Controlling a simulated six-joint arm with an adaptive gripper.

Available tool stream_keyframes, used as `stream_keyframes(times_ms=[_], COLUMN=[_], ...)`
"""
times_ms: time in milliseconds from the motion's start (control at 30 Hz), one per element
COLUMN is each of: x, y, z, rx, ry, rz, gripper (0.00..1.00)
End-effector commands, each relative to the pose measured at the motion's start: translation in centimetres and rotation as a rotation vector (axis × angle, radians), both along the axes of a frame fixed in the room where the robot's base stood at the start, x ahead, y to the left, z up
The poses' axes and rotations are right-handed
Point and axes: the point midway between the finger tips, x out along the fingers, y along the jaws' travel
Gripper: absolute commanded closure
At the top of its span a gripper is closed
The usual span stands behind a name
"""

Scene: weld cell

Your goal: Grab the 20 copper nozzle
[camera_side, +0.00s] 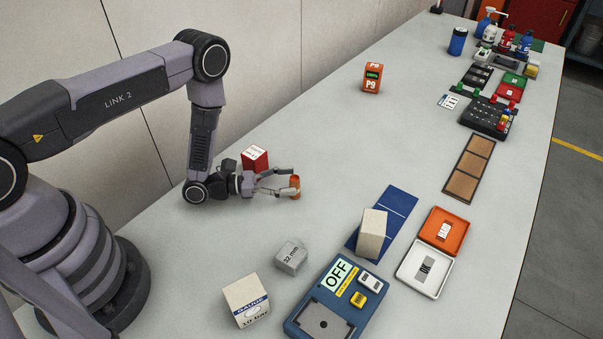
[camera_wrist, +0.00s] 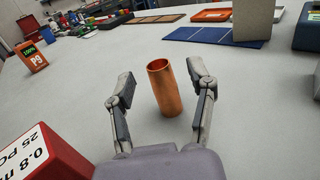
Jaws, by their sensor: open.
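The copper nozzle (camera_wrist: 163,90) is a plain copper tube standing upright on the table. In the wrist view it stands between the fingertips of my gripper (camera_wrist: 158,88), with a gap on both sides. No number on it can be read. In the side view the nozzle (camera_side: 295,186) shows at the tips of my gripper (camera_side: 288,185), partly hidden by a finger. My gripper is open, low over the table and pointing level at the nozzle.
A red box (camera_side: 255,159) stands close beside my gripper; it also shows in the wrist view (camera_wrist: 42,158). A grey 32 mm block (camera_side: 291,257), a gauge box (camera_side: 246,301) and a beige block (camera_side: 371,234) on a blue mat (camera_side: 398,205) stand nearby. An orange P9 unit (camera_side: 372,78) stands farther back.

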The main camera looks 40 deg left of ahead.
Motion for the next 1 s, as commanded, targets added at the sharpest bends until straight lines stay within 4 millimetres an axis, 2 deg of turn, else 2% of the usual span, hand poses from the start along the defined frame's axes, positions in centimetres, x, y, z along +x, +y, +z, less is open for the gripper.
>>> stream_keyframes(times_ms=[133,400,800,1000], x=[1.12,1.29,1.27,1.27], y=[-1.21,-1.35,-1.33,-1.33], z=[0.05,0.03,0.02,0.03], rx=[-0.001,-0.001,-0.001,-0.001], ry=[-0.001,0.001,0.001,0.001], rz=[-0.001,0.0,0.0,0.0], gripper=[0.45,0.46,0.98,1.0])
